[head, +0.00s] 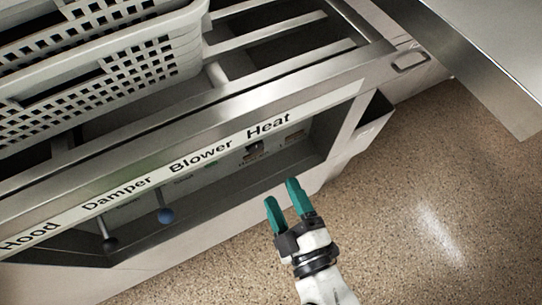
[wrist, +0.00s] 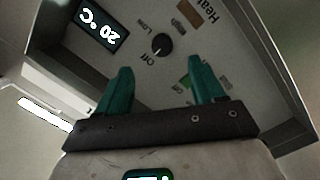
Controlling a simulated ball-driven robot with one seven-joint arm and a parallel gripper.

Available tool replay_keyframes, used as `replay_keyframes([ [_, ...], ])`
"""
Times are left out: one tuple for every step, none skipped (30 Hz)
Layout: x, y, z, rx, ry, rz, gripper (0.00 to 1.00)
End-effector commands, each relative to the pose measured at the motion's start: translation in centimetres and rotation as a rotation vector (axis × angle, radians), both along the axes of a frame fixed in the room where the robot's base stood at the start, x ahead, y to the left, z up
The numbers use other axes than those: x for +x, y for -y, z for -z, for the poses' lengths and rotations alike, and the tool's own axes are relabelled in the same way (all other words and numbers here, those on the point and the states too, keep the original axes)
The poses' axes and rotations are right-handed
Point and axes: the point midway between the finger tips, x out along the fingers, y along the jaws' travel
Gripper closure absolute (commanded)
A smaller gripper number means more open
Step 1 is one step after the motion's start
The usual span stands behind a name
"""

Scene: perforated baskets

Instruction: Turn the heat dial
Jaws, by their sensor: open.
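The heat dial (wrist: 162,44) is a small round black knob on the grey panel in the wrist view, with "Off" and "Low" printed beside it. In the head view the dial (head: 254,148) sits in the recess under the word "Heat", partly shaded. My gripper (head: 282,192) has green fingers. It is open and empty, in front of and below the recess, apart from the dial. In the wrist view the gripper (wrist: 162,78) has its two fingertips either side of the space just below the dial.
A blue-knobbed lever (head: 166,215) and a black-knobbed lever (head: 110,244) stand in the recess to the left. White perforated baskets (head: 150,62) sit on the machine top. A display (wrist: 102,24) reads 20 °C. A metal table (head: 500,60) is at the upper right; speckled floor is clear below.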

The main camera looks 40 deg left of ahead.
Motion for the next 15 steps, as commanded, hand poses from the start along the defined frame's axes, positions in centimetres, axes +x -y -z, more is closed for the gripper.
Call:
replay_keyframes([
  [-0.4,-0.5,0.5,0.013,0.026,-0.01,0.32],
  [-0.5,-0.6,0.4,0.019,0.04,-0.01,0.32],
  [-0.6,-0.8,0.3,0.024,0.054,-0.011,0.32],
  [-0.6,-1.0,0.3,0.028,0.061,-0.011,0.32],
  [-0.5,-1.1,0.2,0.03,0.065,-0.011,0.32],
  [-0.4,-1.4,0.1,0.032,0.069,-0.01,0.32],
  [-0.3,-1.6,0.0,0.033,0.069,-0.01,0.32],
  [-0.1,-1.9,-0.1,0.033,0.069,-0.008,0.32],
  [0.1,-2.2,-0.1,0.033,0.069,-0.008,0.32],
  [0.4,-2.6,-0.1,0.033,0.069,-0.008,0.32],
  [0.6,-3.0,-0.1,0.032,0.07,-0.009,0.32],
  [0.9,-3.6,-0.2,0.032,0.07,-0.008,0.32],
  [1.2,-4.1,-0.2,0.033,0.069,-0.008,0.32],
  [1.5,-4.6,-0.2,0.033,0.069,-0.008,0.32],
  [1.8,-5.2,-0.2,0.032,0.069,-0.008,0.32],
])
